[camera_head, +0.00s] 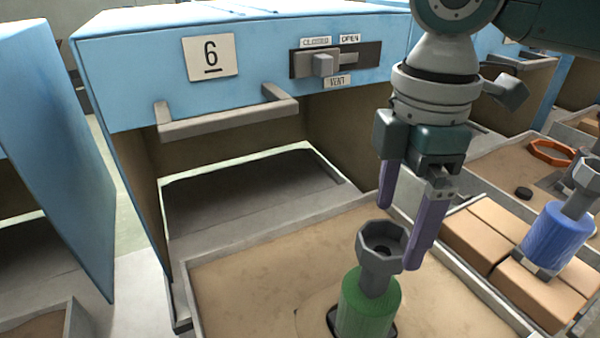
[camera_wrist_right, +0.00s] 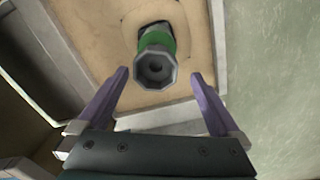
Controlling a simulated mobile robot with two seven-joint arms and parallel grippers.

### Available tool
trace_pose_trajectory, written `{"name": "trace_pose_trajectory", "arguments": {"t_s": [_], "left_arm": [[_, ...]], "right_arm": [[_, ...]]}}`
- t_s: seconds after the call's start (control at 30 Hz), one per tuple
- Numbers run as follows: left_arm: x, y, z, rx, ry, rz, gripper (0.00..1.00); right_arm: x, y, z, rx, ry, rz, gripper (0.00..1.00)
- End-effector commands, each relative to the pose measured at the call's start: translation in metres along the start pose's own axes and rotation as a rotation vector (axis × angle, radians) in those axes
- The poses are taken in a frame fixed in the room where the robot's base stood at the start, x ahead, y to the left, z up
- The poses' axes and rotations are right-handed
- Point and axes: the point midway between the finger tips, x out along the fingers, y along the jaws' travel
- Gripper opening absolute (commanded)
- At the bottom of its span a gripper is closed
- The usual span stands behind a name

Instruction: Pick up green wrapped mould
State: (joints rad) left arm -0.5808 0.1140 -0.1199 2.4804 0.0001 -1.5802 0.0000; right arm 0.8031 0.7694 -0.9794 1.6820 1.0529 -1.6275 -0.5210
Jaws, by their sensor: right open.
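The green wrapped mould (camera_head: 370,305) stands upright in the sandy tray at the bottom of the head view, with a grey octagonal cup (camera_head: 381,243) on top. My right gripper (camera_head: 398,235) is open just above it, its purple fingers pointing down by the cup; no grip on it shows. In the right wrist view the green wrap (camera_wrist_right: 158,38) and the cup (camera_wrist_right: 155,70) appear ahead, between and beyond the open fingertips of the right gripper (camera_wrist_right: 162,75). The mould's lower end is cut off in the head view. My left gripper is not in view.
A blue oven box (camera_head: 250,65) marked 6, with a handle (camera_head: 230,118) and a vent slider (camera_head: 323,64), stands behind the tray (camera_head: 240,254). To the right are tan blocks (camera_head: 488,228), a blue wrapped mould (camera_head: 556,235) and an orange ring (camera_head: 552,151).

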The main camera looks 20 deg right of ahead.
Motion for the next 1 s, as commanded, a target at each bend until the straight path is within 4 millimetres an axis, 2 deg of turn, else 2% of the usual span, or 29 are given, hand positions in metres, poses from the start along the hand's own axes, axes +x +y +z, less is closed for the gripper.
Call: {"name": "trace_pose_trajectory", "arguments": {"t_s": [0.4, 0.67, 1.0], "left_arm": [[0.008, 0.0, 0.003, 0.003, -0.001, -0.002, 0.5], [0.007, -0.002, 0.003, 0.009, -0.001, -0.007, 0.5], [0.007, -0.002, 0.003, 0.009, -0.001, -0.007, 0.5]], "right_arm": [[0.053, 0.005, -0.005, -0.001, -0.001, 0.0, 1.0], [0.057, 0.005, -0.005, -0.001, -0.001, 0.003, 1.0], [0.056, 0.005, -0.005, -0.001, -0.001, 0.003, 0.64]]}}
